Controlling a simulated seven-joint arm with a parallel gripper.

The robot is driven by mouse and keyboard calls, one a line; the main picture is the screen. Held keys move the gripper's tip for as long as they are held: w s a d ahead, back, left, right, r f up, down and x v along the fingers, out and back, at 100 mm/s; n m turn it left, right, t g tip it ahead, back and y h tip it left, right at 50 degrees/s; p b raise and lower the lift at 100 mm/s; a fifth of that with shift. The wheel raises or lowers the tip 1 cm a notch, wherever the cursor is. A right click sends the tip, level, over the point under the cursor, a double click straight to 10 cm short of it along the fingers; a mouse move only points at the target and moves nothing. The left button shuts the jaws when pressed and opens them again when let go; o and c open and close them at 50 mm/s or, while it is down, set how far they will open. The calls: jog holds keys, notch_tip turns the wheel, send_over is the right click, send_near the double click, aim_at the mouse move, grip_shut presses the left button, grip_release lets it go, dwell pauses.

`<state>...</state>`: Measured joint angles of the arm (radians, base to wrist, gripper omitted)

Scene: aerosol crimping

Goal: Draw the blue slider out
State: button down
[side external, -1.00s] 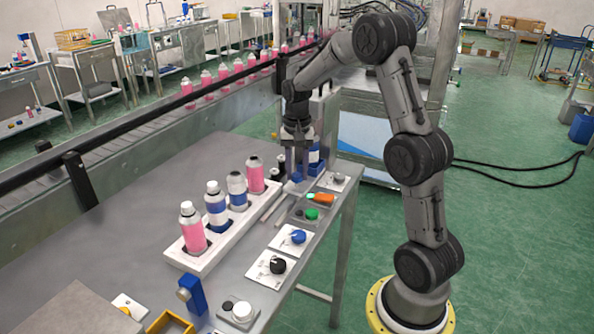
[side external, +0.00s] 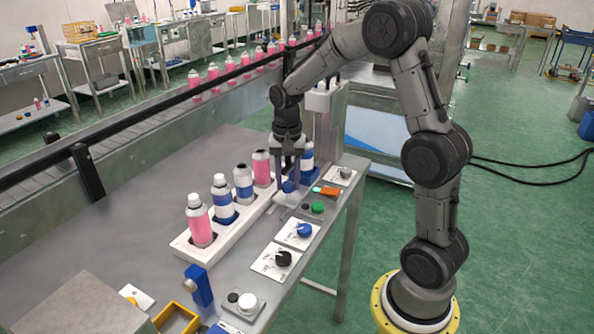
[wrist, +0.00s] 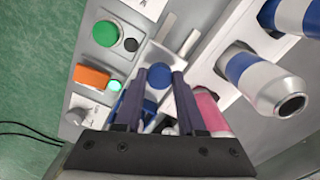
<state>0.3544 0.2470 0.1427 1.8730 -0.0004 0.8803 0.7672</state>
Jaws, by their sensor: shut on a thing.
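The blue slider's round knob (wrist: 158,78) shows between my fingertips in the wrist view; in the side view the slider's blue front (side external: 290,187) is low between my fingers. My gripper (side external: 288,184) points down and is shut on the slider, at the front of the grey press (side external: 322,112). The fingertips also show in the wrist view (wrist: 165,72). A white can with a blue band (side external: 307,157) stands just behind my gripper, partly hidden by it. Most of the slider's body is hidden by my fingers.
A white rack (side external: 190,247) with several pink and blue cans stands close to the left of my gripper. To the right are a green button (side external: 318,207), an orange switch (side external: 330,192) and dial plates (side external: 277,262). The open grey table lies left of the rack.

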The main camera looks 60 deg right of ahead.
jog(key=shift+a, duration=2.1)
jog(key=c, duration=0.5)
grip_release()
notch_tip(320, 180, up, 14)
